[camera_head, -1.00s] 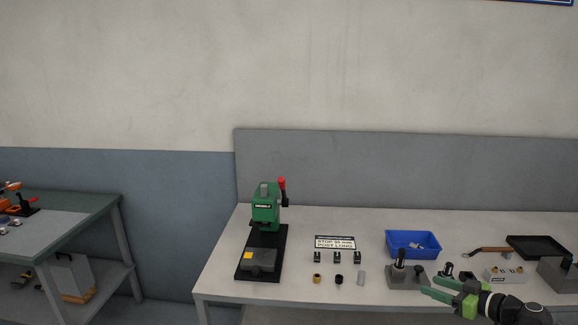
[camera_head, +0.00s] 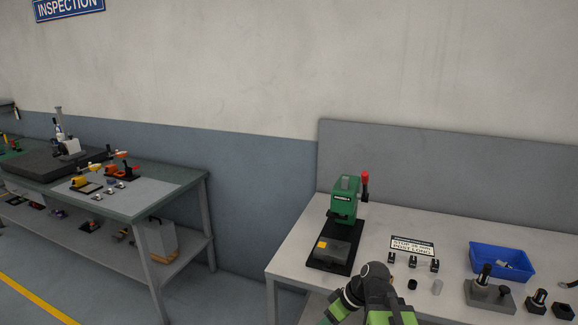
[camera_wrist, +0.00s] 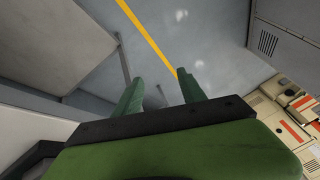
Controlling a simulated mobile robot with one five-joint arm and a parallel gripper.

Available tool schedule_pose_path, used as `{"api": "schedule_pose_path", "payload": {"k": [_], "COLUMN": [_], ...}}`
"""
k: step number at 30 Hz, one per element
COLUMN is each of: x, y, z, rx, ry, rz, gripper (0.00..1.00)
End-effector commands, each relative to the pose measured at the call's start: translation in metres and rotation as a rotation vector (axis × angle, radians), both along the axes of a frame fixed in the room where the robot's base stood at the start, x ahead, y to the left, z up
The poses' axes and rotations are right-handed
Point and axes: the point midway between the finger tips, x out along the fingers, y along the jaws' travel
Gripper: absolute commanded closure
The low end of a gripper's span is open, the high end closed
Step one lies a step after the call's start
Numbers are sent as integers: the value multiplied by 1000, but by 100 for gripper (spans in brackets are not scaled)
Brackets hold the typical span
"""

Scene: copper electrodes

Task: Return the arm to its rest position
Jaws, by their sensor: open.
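My arm is folded low at the bottom of the head view, in front of the white bench's front edge, with its green and black links showing. My gripper (camera_wrist: 163,92) shows in the wrist view. Its two green fingers stand apart with nothing between them, and the floor lies beyond. The fingertips are not clear in the head view.
The white bench (camera_head: 310,250) holds a green press (camera_head: 343,200), a sign (camera_head: 412,246), small parts, a blue bin (camera_head: 502,262) and grey fixture blocks (camera_head: 490,296). A second bench (camera_head: 150,200) stands left. A yellow floor line (camera_wrist: 145,35) crosses open floor.

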Motion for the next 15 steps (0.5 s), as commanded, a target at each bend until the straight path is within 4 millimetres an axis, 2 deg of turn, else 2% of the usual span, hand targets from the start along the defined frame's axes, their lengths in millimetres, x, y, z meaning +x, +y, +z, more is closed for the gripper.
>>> {"api": "schedule_pose_path", "payload": {"k": [1,3,5,7,10,12,15], "x": [-8,-15,-19,-22,-25,-27,-28], "y": [11,8,-6,-30,-54,-63,-66], "z": [-8,-18,-24,-28,-30,-31,-31], "rx": [-68,-171,-252,-332,-415,-443,-439], "ry": [53,119,166,208,250,271,296], "rz": [-28,-121,-226,-369,-558,-668,-765], "gripper": [52,52,52,52,52,52,52]}}
